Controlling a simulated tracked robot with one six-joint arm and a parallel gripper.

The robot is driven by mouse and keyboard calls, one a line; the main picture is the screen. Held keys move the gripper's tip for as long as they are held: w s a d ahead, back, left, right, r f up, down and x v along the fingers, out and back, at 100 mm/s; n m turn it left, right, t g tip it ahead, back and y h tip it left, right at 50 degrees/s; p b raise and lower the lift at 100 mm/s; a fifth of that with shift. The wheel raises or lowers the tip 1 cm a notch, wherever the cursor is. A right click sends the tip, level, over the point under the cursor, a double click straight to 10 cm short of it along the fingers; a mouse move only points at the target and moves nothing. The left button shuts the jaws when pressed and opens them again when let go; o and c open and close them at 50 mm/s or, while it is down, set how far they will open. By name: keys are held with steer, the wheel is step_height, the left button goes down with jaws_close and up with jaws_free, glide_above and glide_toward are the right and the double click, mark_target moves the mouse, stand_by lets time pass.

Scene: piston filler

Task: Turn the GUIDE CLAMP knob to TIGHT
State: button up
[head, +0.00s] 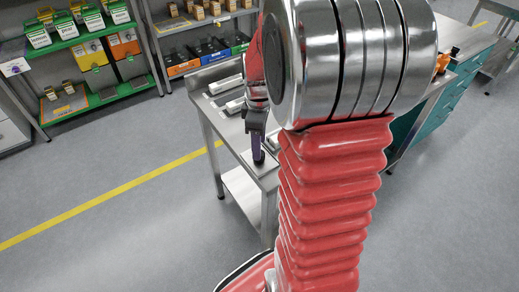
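The GUIDE CLAMP knob cannot be made out in the head view, and no label for it is readable. My red and silver arm covers the middle of the picture and hides much of the steel bench (232,133). My gripper (257,122) shows only partly, as a dark piece at the left edge of my arm, over the front of the bench. A dark purple upright part (258,150) shows just below it; I cannot tell whether they touch. Whether the fingers are open or shut is not visible.
White cylindrical parts (226,85) lie on the bench behind my gripper. A green shelf (85,38) with boxes stands back left, and a grey rack (190,22) with bins behind. A teal drawer cabinet (468,85) stands right. The floor at left is clear.

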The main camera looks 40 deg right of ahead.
steer(key=shift+f, duration=1.65)
steer(key=shift+c, duration=0.5)
steer(key=c, duration=1)
steer(key=shift+o, duration=0.2)
